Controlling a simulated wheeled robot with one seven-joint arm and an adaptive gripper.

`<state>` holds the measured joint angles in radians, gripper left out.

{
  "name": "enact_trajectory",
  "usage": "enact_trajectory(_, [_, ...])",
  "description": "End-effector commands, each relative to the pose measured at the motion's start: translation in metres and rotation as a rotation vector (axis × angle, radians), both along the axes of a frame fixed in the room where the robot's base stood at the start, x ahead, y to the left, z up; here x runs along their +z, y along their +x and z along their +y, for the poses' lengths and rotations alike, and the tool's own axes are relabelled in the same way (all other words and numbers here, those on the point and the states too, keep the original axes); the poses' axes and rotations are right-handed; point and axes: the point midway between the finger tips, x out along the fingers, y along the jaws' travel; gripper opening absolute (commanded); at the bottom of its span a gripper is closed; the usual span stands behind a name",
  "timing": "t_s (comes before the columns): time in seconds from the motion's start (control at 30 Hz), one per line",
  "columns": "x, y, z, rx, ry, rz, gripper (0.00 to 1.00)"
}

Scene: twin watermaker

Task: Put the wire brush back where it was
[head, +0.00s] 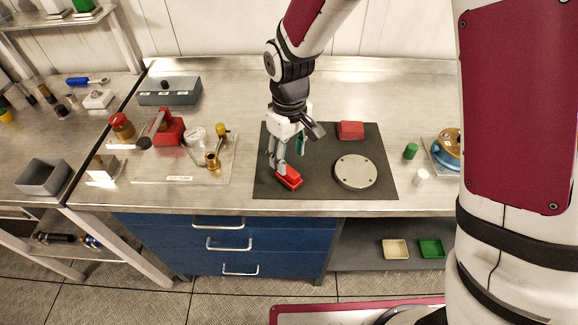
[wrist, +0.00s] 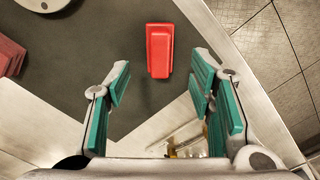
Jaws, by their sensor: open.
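A small red block with a narrower raised top (head: 288,180) lies near the front edge of the dark mat (head: 325,185). It may be the wire brush, but I see no bristles. It also shows in the wrist view (wrist: 159,50), just beyond the space between my fingertips. My gripper (head: 286,158) is open and empty above and just behind this block, pointing down; its fingers also show in the wrist view (wrist: 159,82). I cannot tell whether a fingertip touches the block.
A second red block (head: 351,130) and a round grey metal plate (head: 355,172) are on the mat. To the left stands a clear tray (head: 210,175) with a red-handled device, gauge and brass fittings. Green (head: 410,151) and white (head: 421,177) caps lie to the right.

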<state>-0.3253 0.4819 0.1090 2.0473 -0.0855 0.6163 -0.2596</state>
Motion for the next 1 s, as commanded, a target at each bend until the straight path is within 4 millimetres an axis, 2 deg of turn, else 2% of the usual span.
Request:
enact_trajectory(0.1, [0.021,0.001,0.0,0.0,0.002,-0.004,0.49])
enact_trajectory(0.2, [0.034,0.001,0.0,-0.001,0.001,-0.001,0.49])
enact_trajectory(0.33, [0.043,0.0,0.0,-0.001,0.001,-0.001,0.49])
enact_trajectory(0.57, [0.047,0.0,-0.001,-0.002,0.0,-0.001,0.49])
enact_trajectory(0.67, [0.058,-0.001,-0.007,-0.021,0.002,-0.017,0.49])
enact_trajectory(0.77, [0.082,-0.006,-0.023,-0.07,0.007,-0.052,0.49])
enact_trajectory(0.87, [0.116,-0.016,-0.048,-0.145,0.017,-0.102,0.49])
enact_trajectory(1.0, [0.159,-0.04,-0.082,-0.262,0.036,-0.173,0.49])
